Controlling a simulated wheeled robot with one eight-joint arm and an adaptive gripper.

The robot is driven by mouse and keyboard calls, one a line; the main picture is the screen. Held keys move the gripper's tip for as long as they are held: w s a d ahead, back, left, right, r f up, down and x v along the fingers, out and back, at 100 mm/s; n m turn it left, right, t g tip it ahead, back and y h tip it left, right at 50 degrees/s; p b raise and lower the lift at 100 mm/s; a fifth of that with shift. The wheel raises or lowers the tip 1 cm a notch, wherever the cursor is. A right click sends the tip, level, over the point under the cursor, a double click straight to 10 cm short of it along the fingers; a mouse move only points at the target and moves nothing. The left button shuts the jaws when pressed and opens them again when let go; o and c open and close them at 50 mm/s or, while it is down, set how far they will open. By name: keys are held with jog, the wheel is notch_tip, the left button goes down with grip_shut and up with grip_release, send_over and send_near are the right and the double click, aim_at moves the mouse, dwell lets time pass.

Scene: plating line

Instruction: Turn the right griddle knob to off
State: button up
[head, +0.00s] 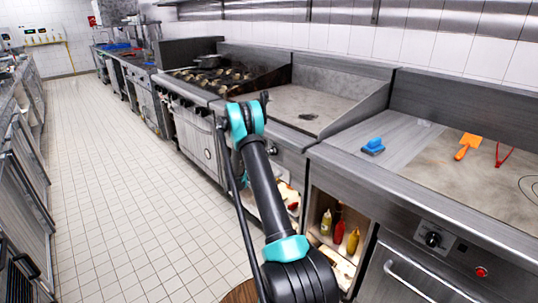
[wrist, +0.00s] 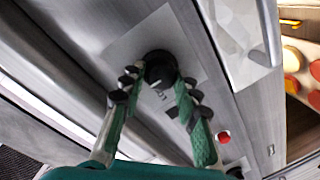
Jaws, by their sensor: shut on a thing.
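In the wrist view my gripper (wrist: 158,84) has its two green-padded fingers on either side of a round black knob (wrist: 158,60), closed on it. The knob sits on a pale plate on a steel front panel; its pointer and markings are mostly hidden or too blurred to read. In the head view my arm covers the gripper and the held knob. The left griddle (head: 312,103) has a dark patch on its plate. The right griddle (head: 435,160) has its own black knob (head: 433,239) on its front, with nothing touching it.
A red button (wrist: 223,136) is beside my right finger. A blue-handled tool (head: 373,146), an orange spatula (head: 467,146) and red tongs (head: 504,154) lie on the right counter. Bottles (head: 339,231) stand in the open shelf below. The tiled aisle (head: 120,190) at left is clear.

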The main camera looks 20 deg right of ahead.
jog(key=o, duration=1.2)
jog(key=v, duration=1.2)
